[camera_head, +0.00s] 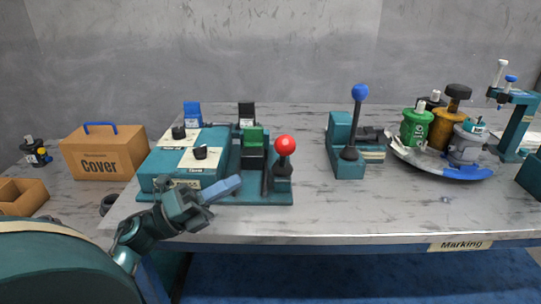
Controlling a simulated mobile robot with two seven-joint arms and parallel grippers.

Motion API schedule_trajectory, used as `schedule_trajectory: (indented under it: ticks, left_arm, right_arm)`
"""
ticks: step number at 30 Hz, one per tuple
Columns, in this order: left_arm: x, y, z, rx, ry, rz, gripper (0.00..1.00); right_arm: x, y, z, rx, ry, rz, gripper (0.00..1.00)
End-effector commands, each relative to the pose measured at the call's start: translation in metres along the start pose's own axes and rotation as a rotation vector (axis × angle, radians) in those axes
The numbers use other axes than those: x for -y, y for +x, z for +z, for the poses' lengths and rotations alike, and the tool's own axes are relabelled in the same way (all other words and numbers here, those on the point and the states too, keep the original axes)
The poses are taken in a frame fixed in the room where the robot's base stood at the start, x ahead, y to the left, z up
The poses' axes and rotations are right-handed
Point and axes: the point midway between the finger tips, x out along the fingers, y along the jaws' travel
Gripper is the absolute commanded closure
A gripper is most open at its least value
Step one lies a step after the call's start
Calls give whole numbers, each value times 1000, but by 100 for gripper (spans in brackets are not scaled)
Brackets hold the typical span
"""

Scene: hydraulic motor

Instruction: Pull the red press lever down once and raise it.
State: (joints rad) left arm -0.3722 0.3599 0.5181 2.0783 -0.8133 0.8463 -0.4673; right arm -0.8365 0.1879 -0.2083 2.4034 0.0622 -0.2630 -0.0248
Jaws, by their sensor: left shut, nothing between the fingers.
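The red press lever (285,146) has a red ball knob on a short dark stem. It stands upright at the right end of a teal press machine (186,165) on the table. My left gripper (238,184) is shut and empty. In the picture it shows in front of the machine, left of the lever and a little lower, with a clear gap to the red knob. My right gripper is not in view.
A blue-knobbed lever (360,93) stands on another teal machine (348,165) to the right. Farther right is a round tray (470,173) with several cylinders. A box marked Cover (104,155) is at left. The table front between the machines and the Marking label (460,245) is clear.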

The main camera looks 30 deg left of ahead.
Motion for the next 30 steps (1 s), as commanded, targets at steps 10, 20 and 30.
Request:
schedule_trajectory:
  ticks: [10, 20, 30]
  left_arm:
    - [-15, 17, -2, -80, 146, 52, 100]
    - [-18, 74, -5, -77, 142, 51, 100]
    - [-21, 92, -8, -76, 141, 54, 100]
  right_arm:
    - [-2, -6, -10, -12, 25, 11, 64]
    - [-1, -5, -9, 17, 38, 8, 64]
    - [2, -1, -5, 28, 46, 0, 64]
